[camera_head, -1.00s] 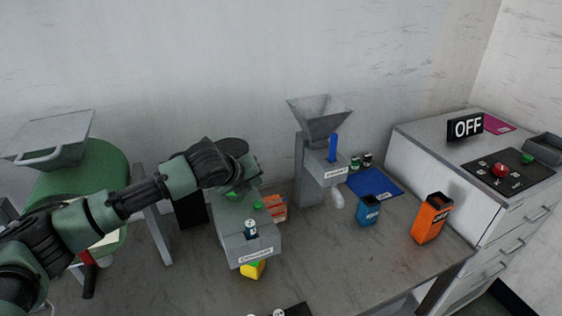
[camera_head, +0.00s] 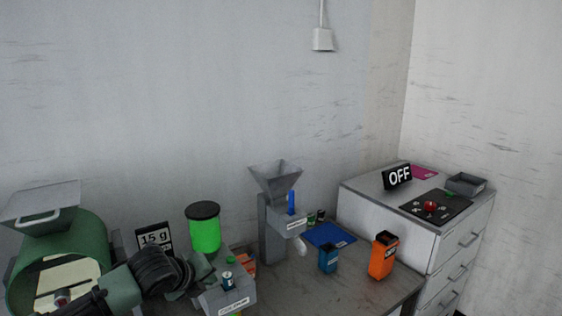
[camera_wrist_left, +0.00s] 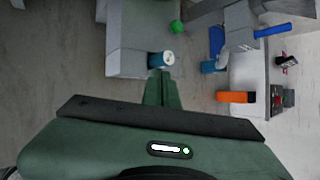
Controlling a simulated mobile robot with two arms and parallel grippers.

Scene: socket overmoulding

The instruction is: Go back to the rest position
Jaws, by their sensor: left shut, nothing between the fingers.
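My left gripper (camera_wrist_left: 160,88) shows in the left wrist view with its green fingers together and nothing between them. In the head view my left arm comes in from the lower left, and its gripper (camera_head: 190,288) is just left of the grey labelled box (camera_head: 236,297). A small can with a white top (camera_wrist_left: 164,58) sits at that box, close beyond the fingertips in the wrist view. I cannot tell whether the fingers touch it. My right gripper is in neither view.
A green drum machine (camera_head: 80,250) stands at left, by a "15 g" display (camera_head: 154,238) and a green canister (camera_head: 204,230). A grey hopper machine (camera_head: 275,200), blue bin (camera_head: 328,259) and orange bin (camera_head: 383,256) stand right. A drawer cabinet with an OFF sign (camera_head: 397,177) is beyond.

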